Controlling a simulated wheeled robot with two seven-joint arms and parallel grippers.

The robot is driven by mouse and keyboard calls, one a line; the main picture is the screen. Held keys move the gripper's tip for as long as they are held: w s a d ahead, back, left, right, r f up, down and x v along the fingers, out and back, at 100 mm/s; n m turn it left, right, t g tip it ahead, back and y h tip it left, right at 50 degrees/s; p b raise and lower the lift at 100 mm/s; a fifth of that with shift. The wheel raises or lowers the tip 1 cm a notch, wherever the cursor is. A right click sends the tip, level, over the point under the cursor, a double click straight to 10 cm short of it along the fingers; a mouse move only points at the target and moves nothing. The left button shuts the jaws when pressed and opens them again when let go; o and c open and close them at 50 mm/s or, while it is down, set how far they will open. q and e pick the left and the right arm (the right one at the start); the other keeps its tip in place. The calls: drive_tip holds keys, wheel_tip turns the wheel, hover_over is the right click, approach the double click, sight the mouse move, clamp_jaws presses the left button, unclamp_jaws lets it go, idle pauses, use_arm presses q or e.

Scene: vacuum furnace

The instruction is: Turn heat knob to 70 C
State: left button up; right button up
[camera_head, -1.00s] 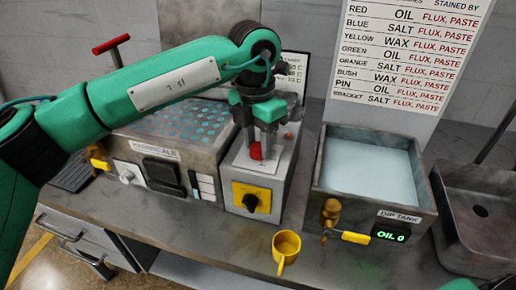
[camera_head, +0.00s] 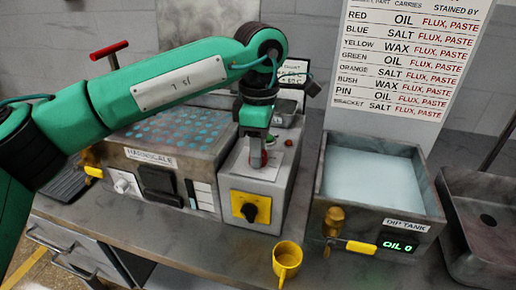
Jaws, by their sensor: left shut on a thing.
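A grey box (camera_head: 283,192) stands in the middle of the bench, with a white plate on its sloped top. A round red knob (camera_head: 257,159) sits on that plate, partly hidden by my left gripper (camera_head: 257,153). The gripper points down and is shut on the red knob, its fingers seen nearly edge-on. The scale marks are too small or covered to read, so I cannot tell the temperature setting. On the front of the box is a black knob on a yellow plate (camera_head: 264,203). My right gripper is not in view.
A heater-like unit with round blue holes (camera_head: 130,148) stands left of the box. A dip tank (camera_head: 350,215), its display reading OIL 0, stands right. A yellow mug (camera_head: 287,256) is near the bench's front edge. A metal sink (camera_head: 482,195) is far right.

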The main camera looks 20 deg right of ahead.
use_arm(q)
drive_tip(key=m, duration=0.2)
drive_tip(key=shift+m, duration=0.4)
drive_tip(key=m, duration=0.2)
drive_tip(key=shift+m, duration=0.8)
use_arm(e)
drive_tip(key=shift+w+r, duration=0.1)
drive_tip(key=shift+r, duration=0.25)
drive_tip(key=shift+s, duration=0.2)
use_arm(q)
drive_tip(key=o, duration=1)
drive_tip(key=shift+c, duration=0.2)
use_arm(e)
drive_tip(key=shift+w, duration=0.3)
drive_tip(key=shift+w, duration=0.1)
use_arm(q)
drive_tip(key=shift+r, duration=0.15)
